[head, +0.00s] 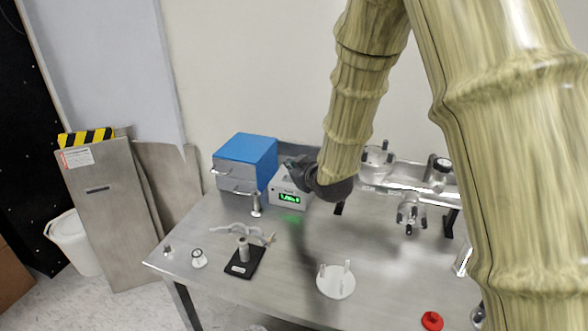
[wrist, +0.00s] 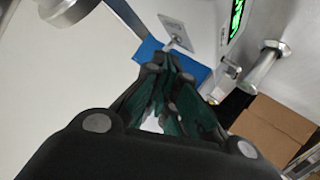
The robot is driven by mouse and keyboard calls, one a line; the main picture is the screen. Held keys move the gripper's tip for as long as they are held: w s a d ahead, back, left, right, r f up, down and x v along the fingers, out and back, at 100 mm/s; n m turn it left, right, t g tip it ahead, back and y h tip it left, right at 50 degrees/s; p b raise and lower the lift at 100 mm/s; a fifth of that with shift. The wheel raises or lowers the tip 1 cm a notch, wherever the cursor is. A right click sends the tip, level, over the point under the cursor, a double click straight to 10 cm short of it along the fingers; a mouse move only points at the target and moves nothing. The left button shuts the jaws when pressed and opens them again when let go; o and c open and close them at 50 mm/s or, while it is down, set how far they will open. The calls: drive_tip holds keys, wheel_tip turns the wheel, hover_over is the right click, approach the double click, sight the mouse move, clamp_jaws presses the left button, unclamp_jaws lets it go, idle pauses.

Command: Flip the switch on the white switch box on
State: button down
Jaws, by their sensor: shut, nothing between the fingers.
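The white switch box (head: 289,199) with a lit green display stands near the back of the metal table, right of the blue box.
The blue box (head: 246,162) with metal handles stands left. A small metal post (head: 256,204) stands in front of it. A black-based stand (head: 245,262), a white disc with pegs (head: 336,282) and a red knob (head: 432,320) lie nearer. Clear glass-and-metal fittings (head: 411,208) stand right.

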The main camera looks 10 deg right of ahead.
drive_tip(key=shift+r, duration=0.1)
drive_tip(key=shift+r+p, duration=0.6)
drive_tip(key=shift+r, duration=0.15)
drive_tip(key=shift+s, duration=0.1)
drive_tip(key=shift+s+d+f, duration=0.1)
drive_tip(key=shift+s+d, duration=0.1)
drive_tip(key=shift+s, duration=0.05)
drive_tip(key=s+d+b, duration=0.1)
drive_tip(key=s+d, duration=0.2)
drive_tip(key=s, duration=1)
drive_tip(key=shift+d, duration=0.25)
drive_tip(key=shift+w, duration=0.1)
